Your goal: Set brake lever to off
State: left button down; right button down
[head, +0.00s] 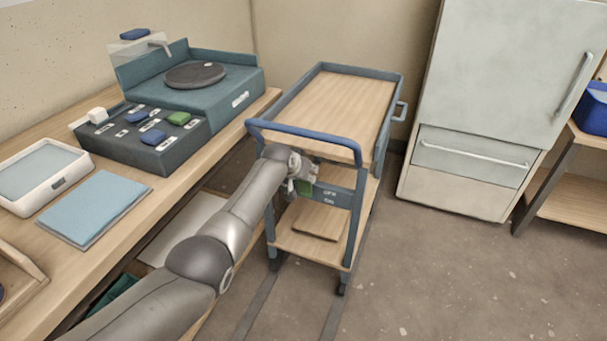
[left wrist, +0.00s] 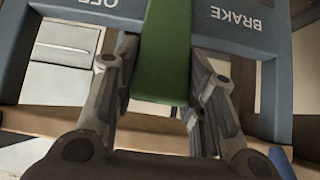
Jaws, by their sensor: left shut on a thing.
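The brake lever (left wrist: 165,50) is a green bar at the handle end of the cart (head: 387,95). A bit of the green lever (head: 304,188) shows in the head view beside my left gripper (head: 301,177). In the left wrist view, my left gripper (left wrist: 160,95) has its two fingers on either side of the lever and is shut on it. The lever lies between an upside-down BRAKE label (left wrist: 236,18) and a partly cut-off OFF label (left wrist: 97,4). The lever's far end is outside the wrist view. My right gripper is not in view.
The cart has a blue push handle (head: 310,139) above my left gripper and an empty top shelf (head: 335,100). A workbench (head: 150,195) with a wheel unit (head: 215,85) stands left. A pale cabinet (head: 505,70) stands right. The floor (head: 450,270) right of the cart is clear.

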pick_arm(q)
jog(key=shift+w, duration=0.15)
dwell(0.4)
jog(key=c, duration=0.9)
grip_release()
jog(key=shift+v, duration=6)
jog(key=shift+w, duration=0.1)
